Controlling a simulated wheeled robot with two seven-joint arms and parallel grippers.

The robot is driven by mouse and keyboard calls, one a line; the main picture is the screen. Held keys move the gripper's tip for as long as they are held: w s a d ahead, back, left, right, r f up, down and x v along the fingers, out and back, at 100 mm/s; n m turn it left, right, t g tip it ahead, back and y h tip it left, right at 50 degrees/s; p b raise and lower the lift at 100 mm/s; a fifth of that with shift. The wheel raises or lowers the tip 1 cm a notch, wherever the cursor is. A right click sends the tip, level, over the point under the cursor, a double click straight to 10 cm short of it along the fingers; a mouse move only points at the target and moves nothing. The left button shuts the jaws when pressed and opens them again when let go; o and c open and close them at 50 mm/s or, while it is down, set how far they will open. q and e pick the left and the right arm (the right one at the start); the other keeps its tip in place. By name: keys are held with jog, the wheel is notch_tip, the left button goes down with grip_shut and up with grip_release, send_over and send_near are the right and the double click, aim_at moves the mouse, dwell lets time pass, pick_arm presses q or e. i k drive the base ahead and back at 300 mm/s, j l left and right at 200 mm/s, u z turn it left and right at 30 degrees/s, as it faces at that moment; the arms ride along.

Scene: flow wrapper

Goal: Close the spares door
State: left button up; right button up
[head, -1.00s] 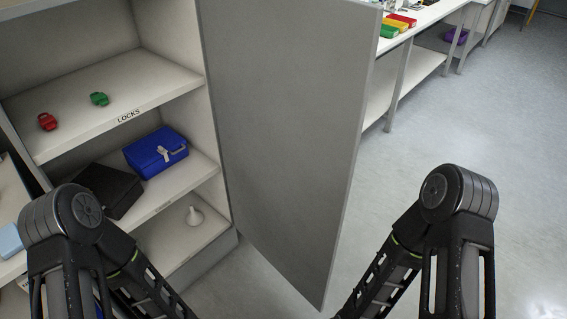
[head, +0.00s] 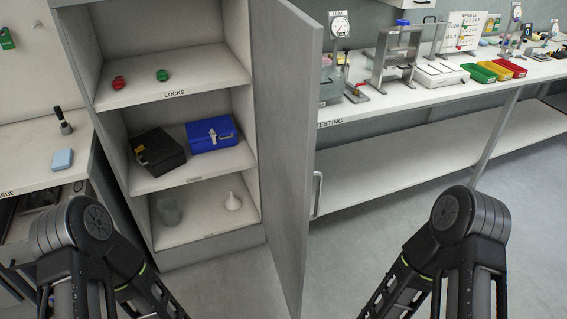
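The grey spares door (head: 284,150) stands wide open, hinged on the right side of the cabinet (head: 190,257) and sticking out toward me. A vertical bar handle (head: 317,195) shows at its free edge, on the right. My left arm shows at the lower left and my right arm at the lower right. Both grippers are out of view below the picture. Neither visible arm part touches the door.
A testing bench (head: 430,98) stands right of the door.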

aim_at(288, 44)
jog(key=i+l+u, duration=0.3)
jog(key=l, duration=0.2)
jog(key=i+l+u, duration=0.1)
jog(key=l+u, duration=0.15)
jog(key=l, duration=0.3)
jog(key=i+l+u, duration=0.1)
jog(key=l+u, duration=0.2)
jog(key=l, duration=0.25)
jog(key=l+u, duration=0.3)
jog(key=l, duration=0.25)
jog(key=i+l, duration=0.05)
